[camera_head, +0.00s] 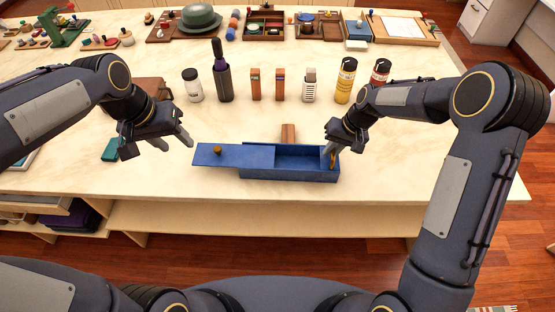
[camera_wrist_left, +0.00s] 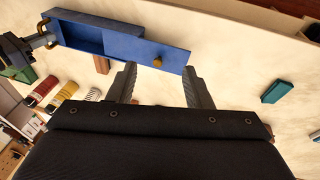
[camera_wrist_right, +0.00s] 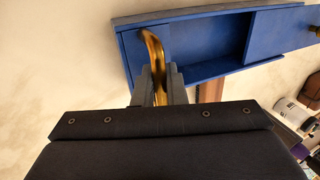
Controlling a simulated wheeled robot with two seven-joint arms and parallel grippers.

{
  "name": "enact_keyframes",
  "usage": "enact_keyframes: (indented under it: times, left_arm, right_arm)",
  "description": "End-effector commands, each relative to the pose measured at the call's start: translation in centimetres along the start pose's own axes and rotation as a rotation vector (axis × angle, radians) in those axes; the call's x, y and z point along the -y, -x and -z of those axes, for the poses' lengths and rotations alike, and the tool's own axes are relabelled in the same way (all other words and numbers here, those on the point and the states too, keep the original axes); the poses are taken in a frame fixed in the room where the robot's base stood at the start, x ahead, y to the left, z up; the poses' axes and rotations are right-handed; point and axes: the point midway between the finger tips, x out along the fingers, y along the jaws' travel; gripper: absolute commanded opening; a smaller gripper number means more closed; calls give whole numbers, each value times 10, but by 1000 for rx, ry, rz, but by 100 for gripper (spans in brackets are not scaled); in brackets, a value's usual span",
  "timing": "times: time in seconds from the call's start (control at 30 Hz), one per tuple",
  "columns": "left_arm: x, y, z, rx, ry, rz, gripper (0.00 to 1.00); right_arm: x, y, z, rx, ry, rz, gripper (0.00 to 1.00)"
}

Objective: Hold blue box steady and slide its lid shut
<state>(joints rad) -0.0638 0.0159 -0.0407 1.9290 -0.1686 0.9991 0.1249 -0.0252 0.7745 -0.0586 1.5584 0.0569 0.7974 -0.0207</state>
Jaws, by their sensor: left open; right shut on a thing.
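The blue box (camera_head: 290,174) stands near the table's front edge, its right half uncovered and looking empty. Its blue lid (camera_head: 240,156) is slid out leftward, overhanging the box's left end. A brass knob (camera_head: 217,150) stands on the lid's left part; the knob (camera_wrist_left: 157,61) also shows in the left wrist view. My left gripper (camera_head: 175,141) is open and empty, left of the knob and apart from the lid. My right gripper (camera_head: 331,149) is shut on the curved brass handle (camera_wrist_right: 153,48) at the box's right end; its fingers partly hide the handle.
A small wooden block (camera_head: 288,132) is just behind the box. A teal block (camera_head: 111,149) lies left, near my left gripper. A row of bottles and blocks, including a dark bottle (camera_head: 223,80) and a yellow can (camera_head: 345,82), stands further back. The table right of the box is clear.

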Motion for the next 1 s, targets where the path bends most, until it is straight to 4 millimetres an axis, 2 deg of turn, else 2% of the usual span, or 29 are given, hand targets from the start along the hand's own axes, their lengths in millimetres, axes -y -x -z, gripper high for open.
enact_keyframes:
  times: [0.03, 0.2, 0.4, 0.5, 0.63, 0.87, 1.0]
  left_arm:
    - [-2, -13, 16, 30, -11, 19, 45]
    - [-7, -57, 62, 107, -42, 91, 45]
    - [-15, -109, 97, 171, -76, 165, 45]
    - [-17, -127, 106, 190, -87, 189, 45]
    - [-19, -140, 112, 203, -95, 207, 45]
    - [-16, -158, 109, 208, -96, 211, 45]
    - [-11, -178, 105, 208, -96, 210, 45]
  right_arm:
    - [0, 0, 0, 0, 1, 1, 0]
    - [0, 0, 0, 0, 1, 1, 0]
    - [0, 0, 0, -1, 1, 1, 0]
    - [0, 0, 0, -1, 1, 1, 0]
    - [0, 0, 0, -1, 1, 0, 0]
    - [0, 0, 0, -1, 1, 0, 0]
    - [0, 0, 0, 0, 1, 0, 0]
